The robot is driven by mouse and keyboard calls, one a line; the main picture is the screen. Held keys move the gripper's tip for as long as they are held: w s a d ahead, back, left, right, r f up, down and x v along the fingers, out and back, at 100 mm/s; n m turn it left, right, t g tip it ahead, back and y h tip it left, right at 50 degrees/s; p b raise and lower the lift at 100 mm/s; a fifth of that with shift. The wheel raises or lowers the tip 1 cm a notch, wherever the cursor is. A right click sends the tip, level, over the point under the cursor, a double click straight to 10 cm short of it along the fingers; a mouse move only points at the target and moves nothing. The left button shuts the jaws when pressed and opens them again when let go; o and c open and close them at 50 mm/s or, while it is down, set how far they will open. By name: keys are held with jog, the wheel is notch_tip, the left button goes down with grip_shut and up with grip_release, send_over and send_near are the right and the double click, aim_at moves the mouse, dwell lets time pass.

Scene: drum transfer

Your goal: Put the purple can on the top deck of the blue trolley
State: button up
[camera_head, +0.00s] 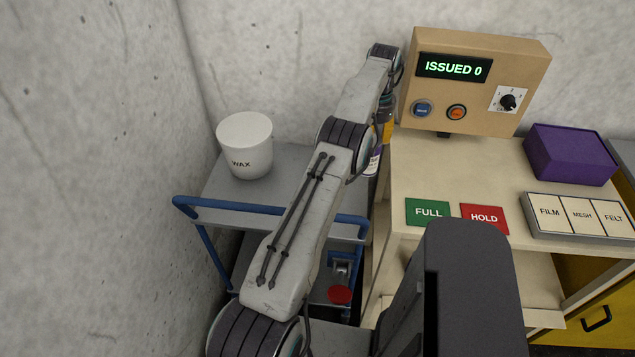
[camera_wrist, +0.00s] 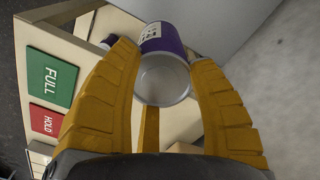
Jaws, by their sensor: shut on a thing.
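The purple can (camera_wrist: 165,40) has a white label and a grey round end (camera_wrist: 163,80) facing the wrist camera. My gripper (camera_wrist: 158,52) is shut on it, with yellow fingers on both sides. In the head view, the can (camera_head: 373,163) hangs below my gripper (camera_head: 382,134), partly hidden by my arm. It is by the gap between the trolley and the cream bench. The blue trolley (camera_head: 270,207) stands at left, with blue rails and a grey top deck. My arm crosses in front of its right part.
A white WAX tub (camera_head: 245,146) stands at the back left of the trolley's top deck. A red round thing (camera_head: 340,294) shows lower down. The bench (camera_head: 455,170) at right bears a tan control box (camera_head: 475,80), a purple box (camera_head: 570,154) and FULL and HOLD plates. Concrete walls close the left and back.

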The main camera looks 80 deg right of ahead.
jog(key=shift+w+a+f+b, duration=0.7)
jog(key=shift+f+b, duration=0.2)
jog(key=shift+b, duration=1.4)
jog(key=shift+w+a+r, duration=0.1)
jog(key=shift+w+a, duration=0.05)
jog(key=shift+w, duration=0.1)
jog(key=w+a+f, duration=0.5)
jog(key=w+f, duration=0.2)
jog(key=f, duration=0.2)
jog(key=shift+a+b, duration=0.3)
jog(key=shift+b, duration=0.1)
jog(key=shift+f, duration=0.35)
jog(key=o, duration=1.2)
jog(key=shift+r, duration=0.1)
